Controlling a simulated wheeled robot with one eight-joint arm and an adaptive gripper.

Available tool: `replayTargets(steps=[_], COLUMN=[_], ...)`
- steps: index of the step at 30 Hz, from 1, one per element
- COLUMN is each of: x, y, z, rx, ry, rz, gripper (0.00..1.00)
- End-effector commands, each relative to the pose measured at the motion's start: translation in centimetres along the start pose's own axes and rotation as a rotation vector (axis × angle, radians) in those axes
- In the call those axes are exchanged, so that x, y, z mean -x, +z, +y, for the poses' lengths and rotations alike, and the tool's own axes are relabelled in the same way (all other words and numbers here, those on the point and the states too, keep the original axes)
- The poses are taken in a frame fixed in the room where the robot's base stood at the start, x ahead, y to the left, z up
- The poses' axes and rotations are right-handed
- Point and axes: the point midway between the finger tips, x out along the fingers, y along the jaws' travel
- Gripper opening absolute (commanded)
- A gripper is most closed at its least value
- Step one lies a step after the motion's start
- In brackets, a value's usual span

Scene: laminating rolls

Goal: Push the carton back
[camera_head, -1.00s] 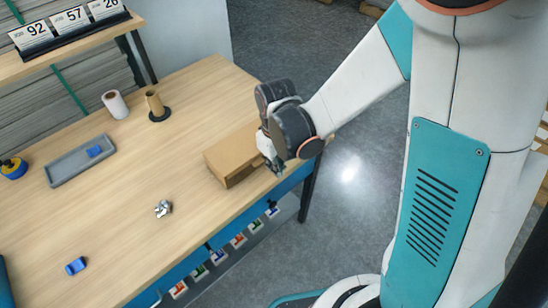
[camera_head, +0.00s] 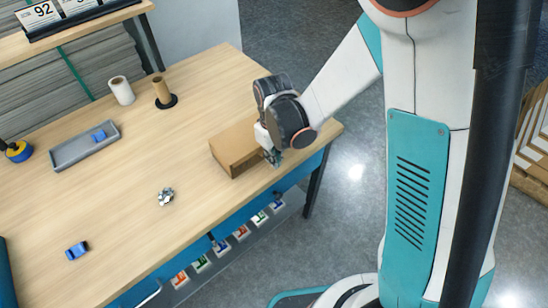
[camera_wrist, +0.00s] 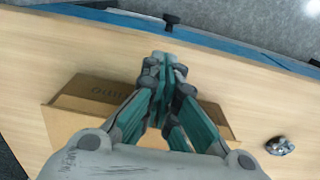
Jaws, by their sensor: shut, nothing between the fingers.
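The brown carton (camera_head: 235,146) lies on the wooden table near its right front edge in the head view. In the wrist view the carton (camera_wrist: 80,108) shows behind and under the fingers, with printing on its side face. My gripper (camera_head: 274,158) is shut and empty at the carton's right front side, close above the table's front edge. The shut fingers also show in the wrist view (camera_wrist: 163,62). I cannot tell whether the fingertips touch the carton.
A silver metal piece (camera_head: 166,196) lies left of the carton. A blue block (camera_head: 77,250), a grey tray (camera_head: 84,150), a white roll (camera_head: 121,91) and a brown roll on a black base (camera_head: 162,92) stand farther left. The table behind the carton is clear.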

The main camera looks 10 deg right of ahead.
Motion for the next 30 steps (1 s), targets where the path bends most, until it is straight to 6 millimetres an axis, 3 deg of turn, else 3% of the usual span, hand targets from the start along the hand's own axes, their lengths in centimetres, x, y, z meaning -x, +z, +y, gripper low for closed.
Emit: replayTargets(steps=[5,21,25,30], x=[-0.1,0.0,0.0,0.0], y=[-2.4,-17.8,-19.7,-20.4], z=[0.0,0.0,0.0,0.0], rx=[0.001,0.0,0.001,0.0], ry=[0.0,0.0,0.0,0.0], rz=[0.0,0.0,0.0,0.0], gripper=[0.0,0.0,0.0,0.0])
